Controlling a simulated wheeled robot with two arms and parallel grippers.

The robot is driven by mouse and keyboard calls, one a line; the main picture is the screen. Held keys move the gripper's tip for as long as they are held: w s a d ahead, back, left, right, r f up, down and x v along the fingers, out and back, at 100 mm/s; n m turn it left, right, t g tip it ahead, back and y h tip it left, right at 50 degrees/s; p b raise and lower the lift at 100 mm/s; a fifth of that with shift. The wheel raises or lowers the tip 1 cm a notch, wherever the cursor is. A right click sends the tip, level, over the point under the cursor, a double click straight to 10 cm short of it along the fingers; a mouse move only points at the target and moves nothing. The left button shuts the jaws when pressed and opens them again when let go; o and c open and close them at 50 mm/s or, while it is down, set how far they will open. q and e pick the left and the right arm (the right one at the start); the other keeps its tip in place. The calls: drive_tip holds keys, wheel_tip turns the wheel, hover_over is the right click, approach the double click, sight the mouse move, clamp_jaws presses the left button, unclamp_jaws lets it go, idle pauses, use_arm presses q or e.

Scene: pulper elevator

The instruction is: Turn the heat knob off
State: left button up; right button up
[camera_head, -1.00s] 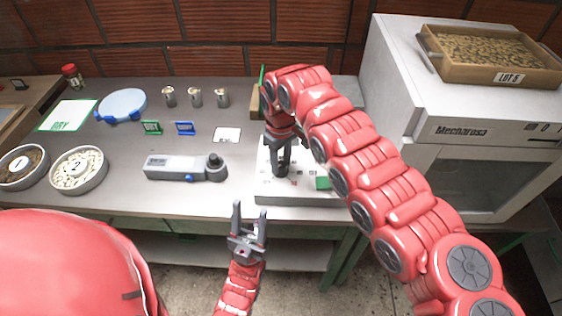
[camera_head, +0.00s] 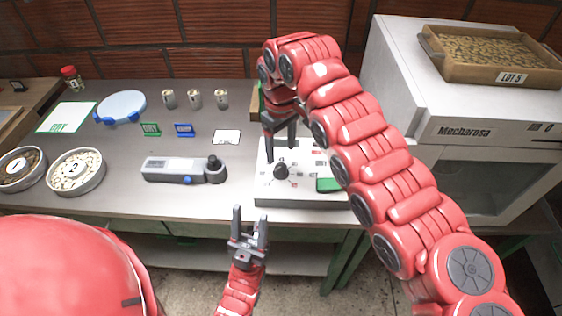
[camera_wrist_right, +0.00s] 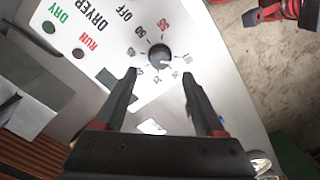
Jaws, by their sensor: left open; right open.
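The heat knob (camera_head: 281,171) is a small black dial on the white dryer panel (camera_head: 262,187) at the bench front. It also shows in the right wrist view (camera_wrist_right: 161,55), ringed by numbers, with OFF printed nearby. My right gripper (camera_head: 280,150) is open above and behind the knob. In the wrist view its two fingers (camera_wrist_right: 157,76) are spread to either side, short of the knob, holding nothing. The knob's pointer direction is too small to read surely. My left gripper (camera_head: 250,213) is open and empty in front of the bench edge.
A grey handheld meter (camera_head: 183,169) lies left of the panel. Several small metal cups (camera_head: 194,99), a blue-rimmed dish (camera_head: 121,106) and two bean bowls (camera_head: 76,171) stand farther left. A white Mecharosa machine (camera_head: 400,90) bearing a wooden tray (camera_head: 440,62) stands right.

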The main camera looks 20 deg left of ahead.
sight(280, 167)
wheel_tip(280, 167, up, 11)
drive_tip(key=p, duration=0.3)
